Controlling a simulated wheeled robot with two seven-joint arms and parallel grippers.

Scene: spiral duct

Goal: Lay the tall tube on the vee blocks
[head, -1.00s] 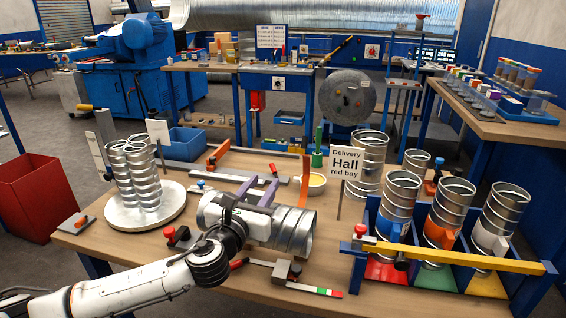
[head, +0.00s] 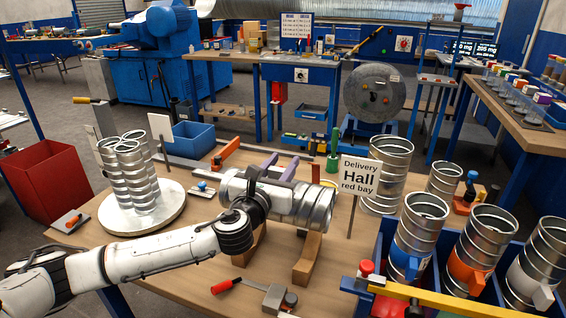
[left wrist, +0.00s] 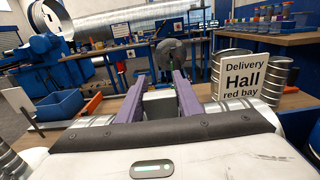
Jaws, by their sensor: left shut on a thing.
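The tall tube (head: 318,208), silvery and spiral-ridged, lies roughly level from left to right in the head view. My left gripper (head: 280,167) reaches over it with two purple fingers. Two wooden vee blocks (head: 307,260) stand under the tube, the left one mostly hidden by my arm. I cannot tell whether the tube touches them. My right gripper is out of view.
A white turntable (head: 170,216) with bundled tubes stands left. The delivery sign (head: 360,175) rises close to the tube's right end. A blue rack (head: 381,245) holds several short tubes at right. A red-handled tool (head: 225,286) lies in front.

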